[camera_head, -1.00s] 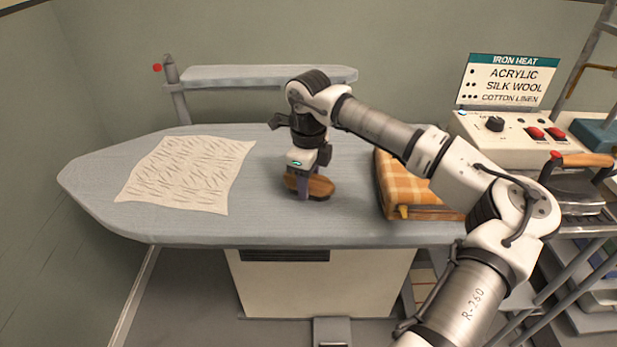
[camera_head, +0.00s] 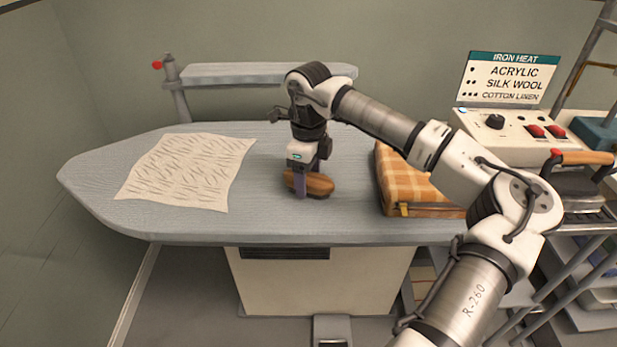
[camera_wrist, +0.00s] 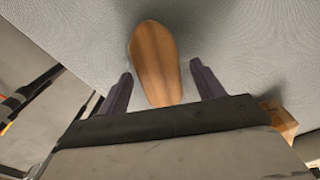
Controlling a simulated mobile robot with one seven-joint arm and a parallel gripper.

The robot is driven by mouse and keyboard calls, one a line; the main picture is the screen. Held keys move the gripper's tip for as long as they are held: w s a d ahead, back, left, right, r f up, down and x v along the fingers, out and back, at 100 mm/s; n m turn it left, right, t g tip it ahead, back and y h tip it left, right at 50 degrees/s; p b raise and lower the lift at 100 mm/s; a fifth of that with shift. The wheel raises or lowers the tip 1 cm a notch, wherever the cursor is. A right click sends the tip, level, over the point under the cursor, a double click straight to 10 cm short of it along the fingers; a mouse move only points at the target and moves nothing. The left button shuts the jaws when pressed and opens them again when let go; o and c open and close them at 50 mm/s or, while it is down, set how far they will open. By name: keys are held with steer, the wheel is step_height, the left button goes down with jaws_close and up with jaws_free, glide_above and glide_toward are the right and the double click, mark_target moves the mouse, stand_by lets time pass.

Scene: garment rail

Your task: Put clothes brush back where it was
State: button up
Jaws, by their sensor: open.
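The clothes brush (camera_head: 320,185), with a brown wooden oval back, rests on the grey ironing board (camera_head: 270,222), right of its middle. My gripper (camera_head: 303,192) is low over the board at the brush. In the wrist view the brush (camera_wrist: 156,62) lies between the two dark fingers of my gripper (camera_wrist: 162,85), with a gap on each side. The fingers are open and do not appear to touch it. The brush's underside is hidden.
A creased white cloth (camera_head: 188,172) lies on the board's left. A folded orange checked cloth (camera_head: 418,182) lies close on the right. A narrow sleeve board (camera_head: 265,75) stands behind. An iron (camera_head: 575,185) and control box (camera_head: 520,140) are at far right.

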mark_target(309, 177)
step_height(309, 177, up, 11)
steer(key=b, duration=0.1)
stand_by(0.3)
